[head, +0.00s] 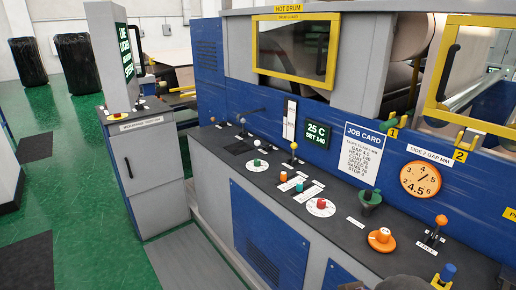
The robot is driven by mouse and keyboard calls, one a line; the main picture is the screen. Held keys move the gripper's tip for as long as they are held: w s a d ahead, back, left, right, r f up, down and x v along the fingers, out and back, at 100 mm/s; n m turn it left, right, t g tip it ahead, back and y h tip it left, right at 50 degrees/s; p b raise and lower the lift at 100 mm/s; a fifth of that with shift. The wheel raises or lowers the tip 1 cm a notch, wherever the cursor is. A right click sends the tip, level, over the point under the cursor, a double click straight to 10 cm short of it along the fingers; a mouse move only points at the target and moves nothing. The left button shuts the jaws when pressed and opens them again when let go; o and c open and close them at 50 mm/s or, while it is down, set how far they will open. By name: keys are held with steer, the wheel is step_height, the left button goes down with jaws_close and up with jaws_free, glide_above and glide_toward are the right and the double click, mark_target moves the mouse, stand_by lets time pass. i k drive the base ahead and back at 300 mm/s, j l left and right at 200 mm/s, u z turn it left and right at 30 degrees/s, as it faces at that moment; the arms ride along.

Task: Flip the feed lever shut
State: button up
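A lever with an orange ball knob (440,220) stands at the right end of the dark console top. A white label (427,246) lies in front of it; its small print may read FEED, but I cannot be sure. The lever leans slightly, and I cannot tell whether that is its open or shut position. No gripper fingers show. A dark rounded shape at the bottom edge may be part of my arm.
A job card (363,152) and round gauge (420,181) are on the blue panel. Green floor (90,220) is open at left.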

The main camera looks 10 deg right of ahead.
mark_target(257, 143)
steer(key=i+j, duration=0.2)
steer(key=i, duration=0.25)
steer(key=i+j, duration=0.2)
steer(key=i, duration=0.25)
steer(key=i+j, duration=0.2)
steer(key=i, duration=0.25)
steer(key=i+j+z, duration=0.1)
steer(key=i, duration=0.35)
steer(key=i+j, duration=0.3)
steer(key=i, duration=0.15)
